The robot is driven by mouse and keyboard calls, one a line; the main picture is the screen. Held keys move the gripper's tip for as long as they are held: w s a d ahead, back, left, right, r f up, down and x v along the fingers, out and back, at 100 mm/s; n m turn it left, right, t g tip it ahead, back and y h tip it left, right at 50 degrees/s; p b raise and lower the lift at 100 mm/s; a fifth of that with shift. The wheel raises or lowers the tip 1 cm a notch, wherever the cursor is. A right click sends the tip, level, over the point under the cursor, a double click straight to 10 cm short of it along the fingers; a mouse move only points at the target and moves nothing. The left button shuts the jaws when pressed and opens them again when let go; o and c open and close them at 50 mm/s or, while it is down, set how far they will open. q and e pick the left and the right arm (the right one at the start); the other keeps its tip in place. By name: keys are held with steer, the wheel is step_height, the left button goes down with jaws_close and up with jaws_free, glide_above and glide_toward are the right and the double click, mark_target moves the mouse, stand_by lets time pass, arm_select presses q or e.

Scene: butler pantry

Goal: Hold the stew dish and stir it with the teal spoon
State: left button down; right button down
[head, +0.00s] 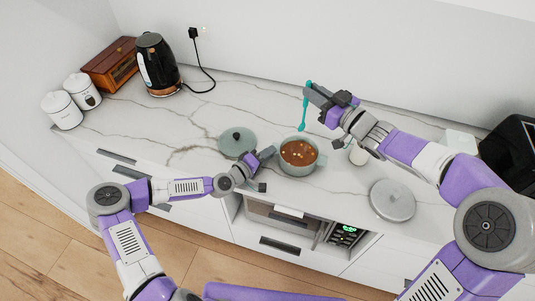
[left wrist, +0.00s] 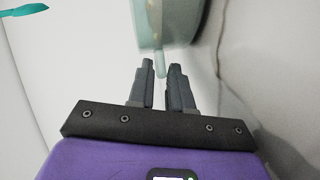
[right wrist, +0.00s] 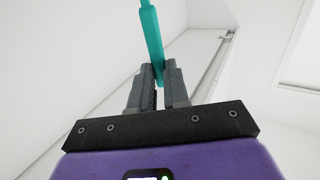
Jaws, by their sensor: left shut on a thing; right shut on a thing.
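The stew dish (head: 301,168) is a pale green pot of brown stew with light chunks, upright on the marble counter. My left gripper (head: 268,156) is at its left side, shut on its handle; the left wrist view shows the fingers (left wrist: 161,75) closed around the handle (left wrist: 161,65) below the dish wall (left wrist: 162,25). The teal spoon (head: 305,110) hangs bowl down above the counter, behind the dish and apart from the stew. My right gripper (head: 318,95) is shut on the spoon's upper part. The right wrist view shows the spoon (right wrist: 151,35) between the fingers (right wrist: 159,78).
A grey-green lid (head: 237,141) lies left of the dish and a grey lid (head: 392,201) lies to the right. A small white container (head: 358,155) stands under my right arm. A black kettle (head: 157,65), white canisters (head: 62,110) and a wooden box (head: 110,63) stand far left.

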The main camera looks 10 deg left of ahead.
mark_target(304, 127)
steer(key=shift+f, duration=0.15)
stand_by(0.4)
steer(key=shift+f, duration=7)
steer(key=shift+d, duration=0.1)
